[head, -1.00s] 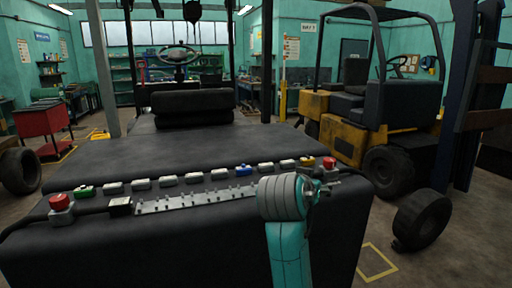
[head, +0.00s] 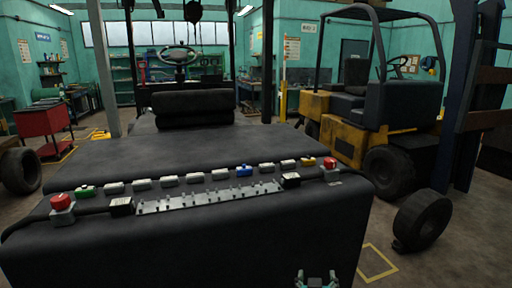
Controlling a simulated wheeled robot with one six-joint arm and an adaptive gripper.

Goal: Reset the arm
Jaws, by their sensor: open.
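My gripper (head: 317,280) shows at the bottom edge of the head view, right of centre, in front of the dark front face of the stripped forklift (head: 180,245). Its two fingers are apart and I see nothing between them. The rest of my arm is out of view below the frame. The gripper is below and apart from the row of parts on the forklift's top edge.
The edge carries a metal strip (head: 210,197), several small blocks including a blue one (head: 244,171), and red buttons at left (head: 61,202) and right (head: 330,163). A loose tyre (head: 421,220) and a yellow forklift (head: 345,141) stand at right.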

